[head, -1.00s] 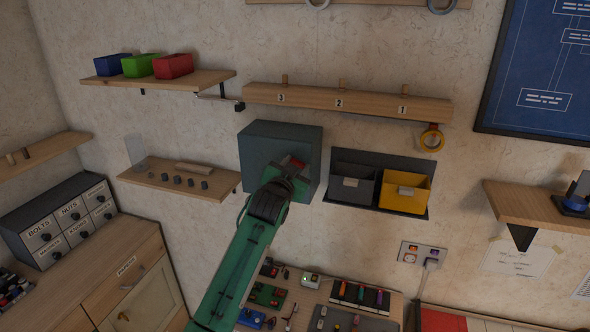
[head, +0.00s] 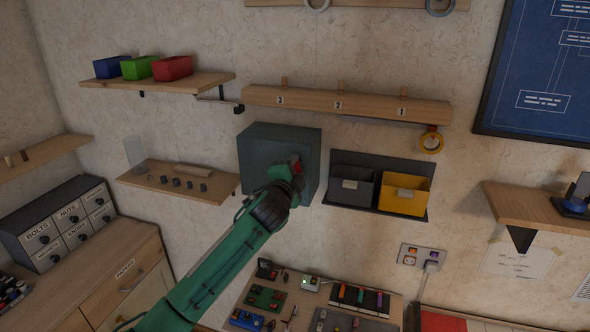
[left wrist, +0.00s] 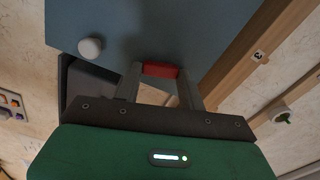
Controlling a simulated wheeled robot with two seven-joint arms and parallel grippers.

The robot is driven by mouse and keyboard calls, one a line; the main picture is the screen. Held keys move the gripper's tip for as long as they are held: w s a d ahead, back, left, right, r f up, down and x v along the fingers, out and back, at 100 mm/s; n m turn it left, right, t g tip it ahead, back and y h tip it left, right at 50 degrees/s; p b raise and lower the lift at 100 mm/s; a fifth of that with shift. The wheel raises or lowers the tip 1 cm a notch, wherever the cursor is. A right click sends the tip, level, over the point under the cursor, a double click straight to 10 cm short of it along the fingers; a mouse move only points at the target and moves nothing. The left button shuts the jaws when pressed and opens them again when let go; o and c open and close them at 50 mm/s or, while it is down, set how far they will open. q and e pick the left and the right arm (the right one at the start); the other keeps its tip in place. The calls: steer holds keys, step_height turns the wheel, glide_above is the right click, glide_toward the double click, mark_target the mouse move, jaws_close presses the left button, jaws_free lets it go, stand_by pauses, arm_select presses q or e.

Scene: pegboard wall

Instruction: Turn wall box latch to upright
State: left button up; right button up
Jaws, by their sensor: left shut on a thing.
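The wall box (head: 262,150) is a blue-grey cabinet on the wall, in the middle of the head view. Its red latch (head: 296,165) is at the right side of its front. My left gripper (head: 295,172) reaches the latch from below, and it covers part of it. In the left wrist view the red latch (left wrist: 160,70) sits between the two fingers, and my left gripper (left wrist: 160,84) is shut on it. There the visible red part runs roughly along the near box edge. A pale round knob (left wrist: 90,47) is on the box door. My right gripper is not in view.
A dark bin (head: 350,190) and a yellow bin (head: 404,195) hang just right of the box. A numbered wooden rail (head: 345,103) with a tape roll runs above. A small wooden shelf (head: 180,183) is on the left. The workbench (head: 300,298) below holds several small items.

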arm_select(q)
steer(key=shift+f+m, duration=0.1)
steer(key=shift+m, duration=1.4)
steer(key=o, duration=1)
steer(key=shift+s+a+f, duration=0.1)
steer(key=shift+s, duration=0.35)
steer(key=shift+b+v, duration=2.8)
steer(key=shift+v, duration=3.65)
